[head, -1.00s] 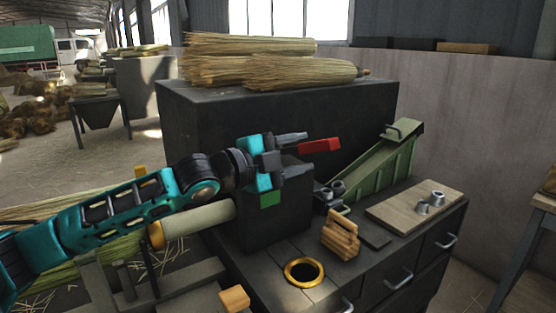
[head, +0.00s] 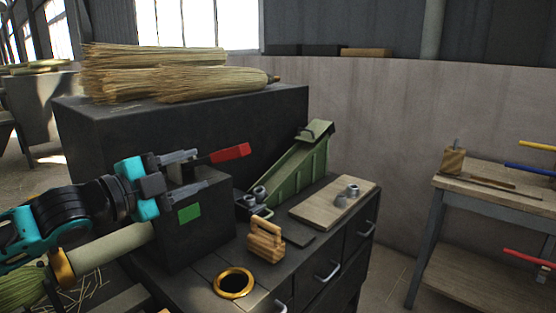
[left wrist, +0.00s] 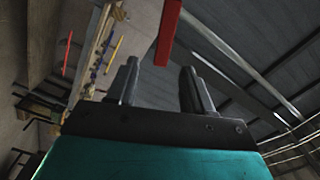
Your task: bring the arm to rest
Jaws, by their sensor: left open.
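My left arm, teal and black, comes in from the left in the head view. Its gripper (head: 192,164) is above the dark box (head: 190,240) with a green patch. The jaws are open, with a gap between the two fingers in the left wrist view (left wrist: 158,88), and nothing is held. A red-handled lever (head: 230,153) is just beyond the fingertips in the head view. The red piece also shows above the gap between the fingers in the left wrist view (left wrist: 168,35). I cannot tell whether they touch. My right gripper is not in view.
On the bench are a green sloped metal piece (head: 300,170), a wooden block (head: 265,245), a brass ring (head: 233,283) and a board (head: 315,212) with small metal cups. Broom bundles (head: 180,80) lie on the dark cabinet behind. A side table (head: 500,195) stands at right.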

